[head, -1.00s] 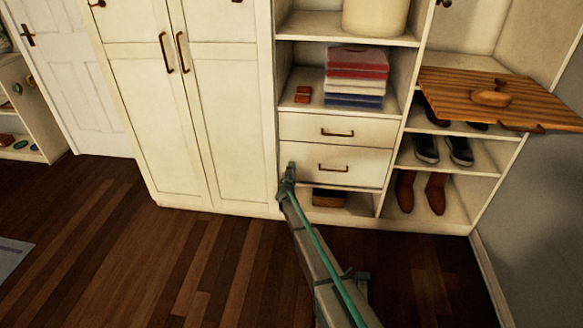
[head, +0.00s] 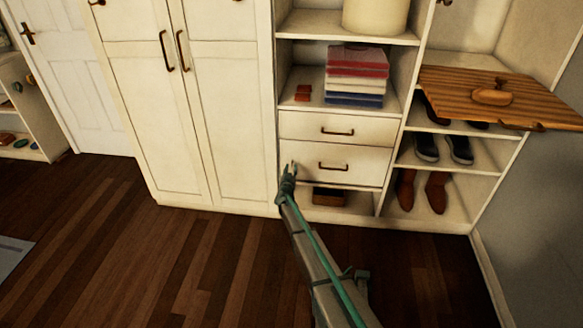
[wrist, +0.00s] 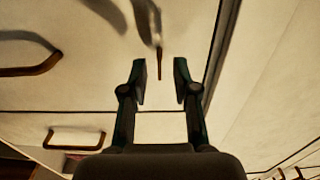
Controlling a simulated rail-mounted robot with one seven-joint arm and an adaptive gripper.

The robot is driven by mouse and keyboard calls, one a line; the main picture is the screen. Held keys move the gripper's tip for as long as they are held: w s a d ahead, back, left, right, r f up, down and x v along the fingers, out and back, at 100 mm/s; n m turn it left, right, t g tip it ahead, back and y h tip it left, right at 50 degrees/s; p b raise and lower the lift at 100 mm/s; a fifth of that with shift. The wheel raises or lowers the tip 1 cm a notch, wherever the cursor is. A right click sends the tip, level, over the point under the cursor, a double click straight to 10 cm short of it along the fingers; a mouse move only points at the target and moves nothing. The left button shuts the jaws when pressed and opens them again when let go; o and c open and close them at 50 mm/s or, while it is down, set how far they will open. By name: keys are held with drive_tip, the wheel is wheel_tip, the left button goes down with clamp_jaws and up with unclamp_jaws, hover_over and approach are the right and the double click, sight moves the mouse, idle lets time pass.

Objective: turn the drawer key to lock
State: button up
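The lower drawer (head: 355,165) of the white closet is closed, with a brown bar handle (head: 333,167). A small brown key (head: 294,165) shows at the drawer front's left side. In the wrist view the key (wrist: 159,64) is a thin upright brown sliver, centred just beyond the gap between my fingertips. My gripper (wrist: 161,82) is open, with nothing between its fingers that I can see touching them. In the head view my gripper (head: 288,172) is at the drawer's lower left. The key's exact turn angle and distance from the fingers are hard to tell.
The upper drawer (head: 305,126) is closed above. Tall cabinet doors (head: 170,110) stand to the left. Folded clothes (head: 355,78) lie on the shelf above, and shoes (head: 440,150) on shelves to the right. A wooden board (head: 450,82) juts out at right. The floor in front is clear.

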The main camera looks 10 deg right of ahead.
drive_tip(key=v, duration=0.8)
drive_tip(key=shift+s, duration=0.35)
drive_tip(key=s+a+f+n+g+y, duration=0.3)
drive_tip(key=s+a+f+g+y, duration=0.35)
drive_tip(key=s+f, duration=0.45)
drive_tip(key=s+f+g+p, duration=0.1)
drive_tip(key=s+f+g, duration=0.2)
drive_tip(key=s, duration=0.8)
drive_tip(key=s+f+g+p, duration=0.1)
drive_tip(key=s+f+g, duration=0.15)
drive_tip(key=s, duration=0.85)
drive_tip(key=s+d+r+g+p, duration=0.1)
drive_tip(key=s+d+g, duration=0.15)
drive_tip(key=s, duration=0.85)
drive_tip(key=s+d+r+g+p, duration=0.15)
drive_tip(key=s+g, duration=0.25)
drive_tip(key=s, duration=0.8)
drive_tip(key=s+d+r+g+p, duration=0.1)
drive_tip(key=s+r+g, duration=0.1)
drive_tip(key=s, duration=0.6)
drive_tip(key=s+d+r+g+h+p, duration=0.1)
drive_tip(key=s+r, duration=0.3)
drive_tip(key=s, duration=0.5)
drive_tip(key=s+d+r+g+p, duration=0.2)
drive_tip(key=s+d+r+p, duration=0.1)
drive_tip(key=s, duration=0.6)
drive_tip(key=shift+s+d+r+g, duration=0.25)
drive_tip(key=shift+r+g, duration=0.1)
drive_tip(key=shift+r, duration=0.25)
